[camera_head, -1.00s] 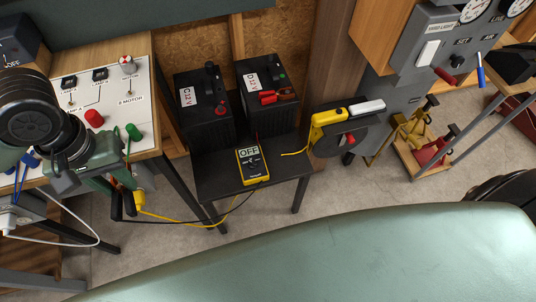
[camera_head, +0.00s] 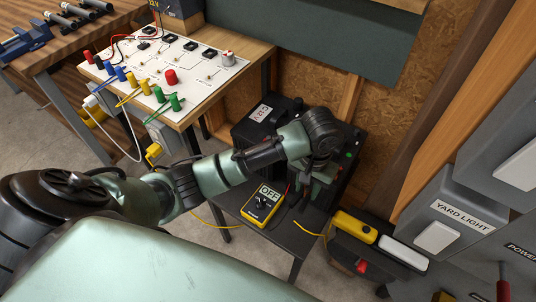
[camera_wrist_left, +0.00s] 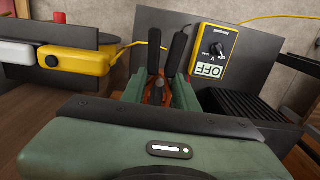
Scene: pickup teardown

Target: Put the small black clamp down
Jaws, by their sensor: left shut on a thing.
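My left gripper (camera_head: 317,186) is over the small dark table, in front of the right-hand battery. In the left wrist view its green fingers (camera_wrist_left: 160,94) are closed around the small black clamp (camera_wrist_left: 178,52). The clamp's two black handles stick out past the fingers in a V, and a copper-coloured part shows between the fingers. In the head view the clamp is mostly hidden by the gripper, and I cannot tell whether it touches the table. My right gripper is not in view.
A yellow multimeter (camera_head: 261,205) reading OFF lies on the dark table (camera_head: 287,240), left of the gripper. Two black batteries stand behind; the left one (camera_head: 262,119) shows partly. A yellow-handled device (camera_head: 355,227) is to the right. A switch panel bench (camera_head: 262,55) stands at left.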

